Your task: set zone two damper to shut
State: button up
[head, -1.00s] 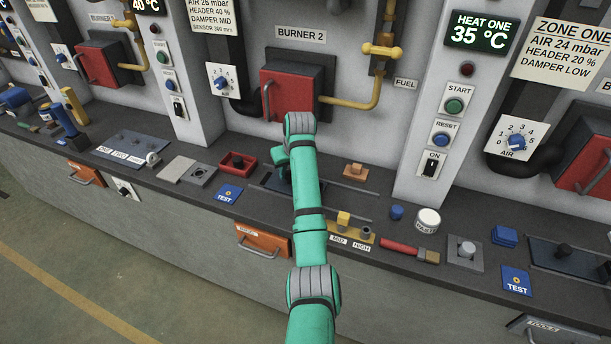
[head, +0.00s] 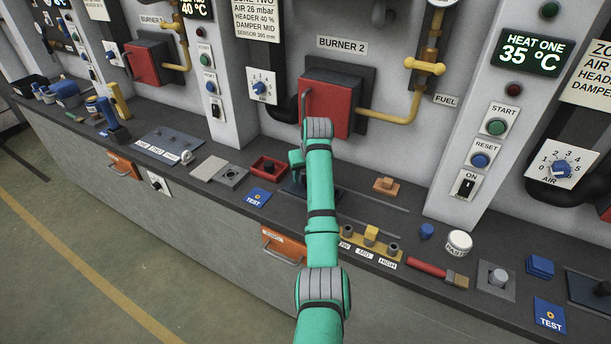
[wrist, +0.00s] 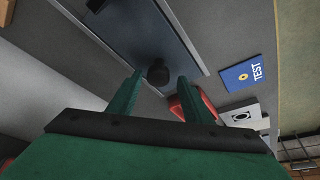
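The zone two damper seems to be a dark plate (head: 325,196) on the bench below Burner 2, largely hidden by my arm in the head view. In the wrist view the dark plate (wrist: 170,22) carries a round black knob (wrist: 158,73). My gripper (wrist: 160,76) is open, its two green fingers apart, with the knob between the fingertips in the picture. I cannot tell whether they touch it. In the head view my gripper (head: 297,166) is mostly behind my arm. The zone two placard (head: 257,20) reads DAMPER MID.
A red tray (head: 268,168) and blue TEST card (head: 257,197) lie left of my arm. A yellow rack (head: 370,246) marked LOW, MID, HIGH, a red-handled brush (head: 430,269) and an orange block (head: 386,186) lie right. The red Burner 2 box (head: 328,105) stands behind.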

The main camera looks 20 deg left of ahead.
jog(key=v, duration=1)
jog(key=shift+r, duration=0.4)
jog(key=shift+d, duration=0.15)
